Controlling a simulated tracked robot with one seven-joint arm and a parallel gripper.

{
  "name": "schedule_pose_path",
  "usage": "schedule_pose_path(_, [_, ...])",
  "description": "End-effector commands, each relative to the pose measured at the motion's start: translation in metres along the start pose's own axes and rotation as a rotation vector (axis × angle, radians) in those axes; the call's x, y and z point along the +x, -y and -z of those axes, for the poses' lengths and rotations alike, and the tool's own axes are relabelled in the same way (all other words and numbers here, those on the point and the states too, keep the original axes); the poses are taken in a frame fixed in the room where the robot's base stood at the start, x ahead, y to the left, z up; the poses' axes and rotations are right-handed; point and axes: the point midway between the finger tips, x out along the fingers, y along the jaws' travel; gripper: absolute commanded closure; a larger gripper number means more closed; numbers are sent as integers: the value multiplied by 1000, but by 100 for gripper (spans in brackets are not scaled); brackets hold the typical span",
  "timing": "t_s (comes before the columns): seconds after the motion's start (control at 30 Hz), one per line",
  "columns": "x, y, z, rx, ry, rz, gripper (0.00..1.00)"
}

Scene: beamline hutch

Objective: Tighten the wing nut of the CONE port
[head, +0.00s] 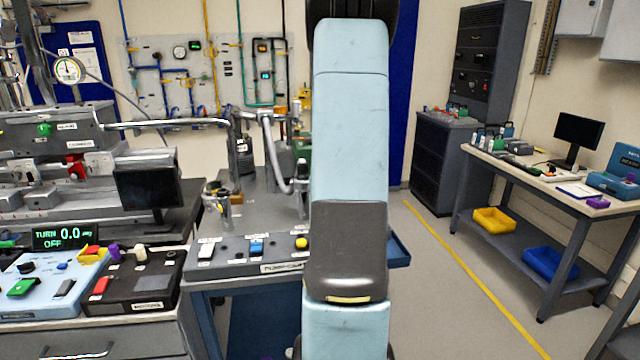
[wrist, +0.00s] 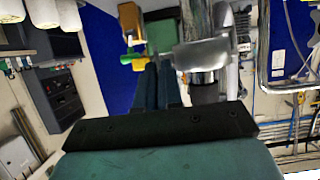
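In the wrist view my gripper (wrist: 163,68) has its two dark blue fingers side by side at the middle, with almost no gap and nothing seen between them. A steel cylindrical fitting (wrist: 205,52) stands just right of the fingertips. A small yellow and green part (wrist: 135,58) shows just left of the tips; I cannot tell whether they touch it. I cannot make out a wing nut or a CONE label in either view. In the head view my arm hides the gripper and part of the bench (head: 262,205) with the steel pipework (head: 275,150).
A control strip (head: 250,260) with white, blue and yellow switches lines the bench front. A TURN display (head: 66,235) reads 0.0 and OFF at left. Black cabinets (head: 440,160) and a desk (head: 540,175) stand right. The floor between is clear, with a yellow line.

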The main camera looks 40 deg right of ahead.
Motion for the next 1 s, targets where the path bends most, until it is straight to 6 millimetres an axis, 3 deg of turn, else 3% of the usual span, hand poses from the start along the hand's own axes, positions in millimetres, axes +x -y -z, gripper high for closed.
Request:
schedule_pose_path(0.67, [0, 1, 1, 28, -1, 16, 100])
schedule_pose_path(1.0, [0, -4, 0, 222, -1, 97, 100])
